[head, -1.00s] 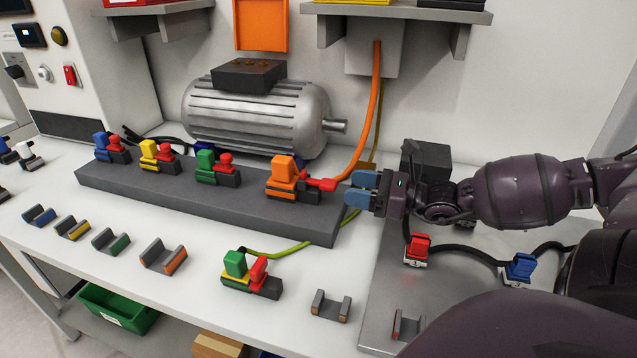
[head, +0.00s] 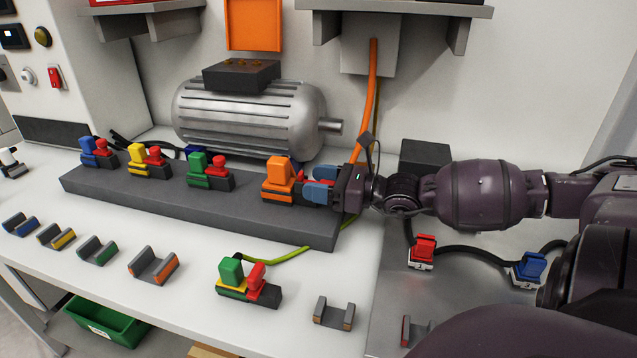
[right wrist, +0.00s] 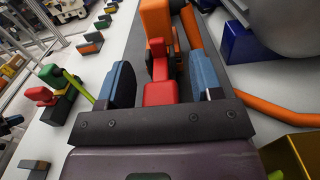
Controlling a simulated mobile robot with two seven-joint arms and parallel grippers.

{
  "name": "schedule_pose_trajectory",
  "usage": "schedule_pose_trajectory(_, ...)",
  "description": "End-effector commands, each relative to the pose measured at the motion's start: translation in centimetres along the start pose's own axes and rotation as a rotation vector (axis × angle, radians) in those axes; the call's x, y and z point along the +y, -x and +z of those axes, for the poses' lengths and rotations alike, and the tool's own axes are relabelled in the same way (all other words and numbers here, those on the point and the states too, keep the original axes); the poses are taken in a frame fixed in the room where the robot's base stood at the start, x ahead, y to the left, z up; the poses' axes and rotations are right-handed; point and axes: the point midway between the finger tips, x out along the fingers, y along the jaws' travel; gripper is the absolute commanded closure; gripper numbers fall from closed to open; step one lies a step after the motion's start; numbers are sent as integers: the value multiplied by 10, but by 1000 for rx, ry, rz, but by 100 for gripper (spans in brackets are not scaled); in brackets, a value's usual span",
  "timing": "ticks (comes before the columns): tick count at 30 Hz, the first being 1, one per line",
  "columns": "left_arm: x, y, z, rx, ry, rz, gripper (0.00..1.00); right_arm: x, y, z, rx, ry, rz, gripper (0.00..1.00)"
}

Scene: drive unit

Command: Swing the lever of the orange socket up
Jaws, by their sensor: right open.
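The orange socket (head: 281,174) stands at the right end of the dark grey block and shows at the top of the right wrist view (right wrist: 156,20). Its red lever (right wrist: 160,93) lies low, pointing out from the socket towards my right gripper. My right gripper (head: 322,183) is open, with one blue finger on each side of the lever; the wrist view shows gaps beside it. In the head view the fingers mostly hide the lever. My left gripper is not in view.
Blue, yellow and green sockets (head: 199,166) with upright red levers stand along the block (head: 190,197). An orange cable (head: 366,100) hangs just behind my right gripper. A silver motor (head: 250,115) stands behind. A green and red connector (head: 247,281) lies in front.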

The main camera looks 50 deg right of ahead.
Motion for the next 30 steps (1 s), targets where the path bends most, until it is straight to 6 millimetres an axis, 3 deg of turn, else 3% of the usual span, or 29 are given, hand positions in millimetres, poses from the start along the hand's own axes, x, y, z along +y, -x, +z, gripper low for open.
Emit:
schedule_pose_trajectory(4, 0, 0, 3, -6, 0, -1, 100, 0, 0, 0, 0, 0, 0, 40)
schedule_pose_trajectory(16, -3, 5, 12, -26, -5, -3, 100, 0, 0, 0, 0, 0, 0, 100)
schedule_pose_trajectory(23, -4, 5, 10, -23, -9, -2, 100, 0, 0, 1, 10, 1, 1, 100)
schedule_pose_trajectory(30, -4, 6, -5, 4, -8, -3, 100, 0, 0, 8, 94, 6, 1, 100)
